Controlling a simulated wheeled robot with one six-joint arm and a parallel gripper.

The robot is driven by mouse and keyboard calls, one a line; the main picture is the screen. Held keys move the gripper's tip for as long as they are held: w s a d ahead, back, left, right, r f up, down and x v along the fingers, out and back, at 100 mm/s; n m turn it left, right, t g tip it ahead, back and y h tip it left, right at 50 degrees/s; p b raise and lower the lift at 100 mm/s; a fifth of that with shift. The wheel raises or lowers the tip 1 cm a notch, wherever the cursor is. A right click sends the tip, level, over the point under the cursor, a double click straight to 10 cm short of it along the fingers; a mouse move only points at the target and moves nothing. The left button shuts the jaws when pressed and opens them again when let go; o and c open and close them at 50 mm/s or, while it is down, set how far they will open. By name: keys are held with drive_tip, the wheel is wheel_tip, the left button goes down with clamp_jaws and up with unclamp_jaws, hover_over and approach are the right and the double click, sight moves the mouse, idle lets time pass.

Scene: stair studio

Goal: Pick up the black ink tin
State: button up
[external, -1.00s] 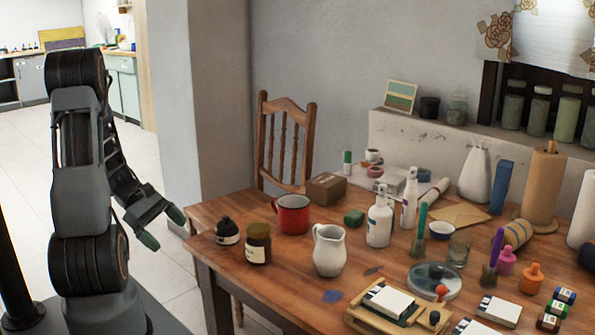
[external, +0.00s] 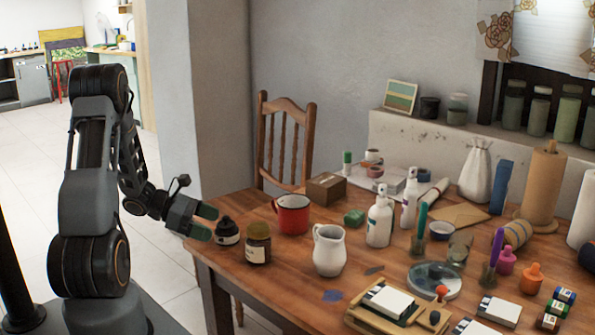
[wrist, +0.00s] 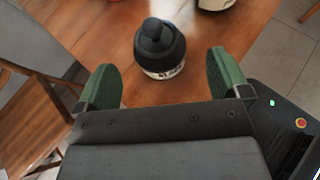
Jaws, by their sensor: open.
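The black ink tin (external: 228,232), a small round black container with a domed cap and a white label, stands upright near the left end of the wooden table. It also shows in the wrist view (wrist: 161,48), just beyond the fingertips and roughly centred between them. My gripper (external: 204,221) is open, with its green fingertips just left of the tin at the table's edge. In the wrist view my gripper (wrist: 166,76) has nothing between its fingers. Whether a fingertip touches the tin I cannot tell.
A brown jar (external: 257,245) stands close to the tin's right. A red mug (external: 292,214) and a white jug (external: 329,251) are further right. A wooden chair (external: 284,140) stands behind the table (external: 270,288).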

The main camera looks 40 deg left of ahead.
sight(227, 229)
drive_tip(key=shift+x, duration=2.65)
drive_tip(key=shift+a, duration=0.1)
drive_tip(key=c, duration=1.2)
drive_tip(key=shift+r, duration=0.15)
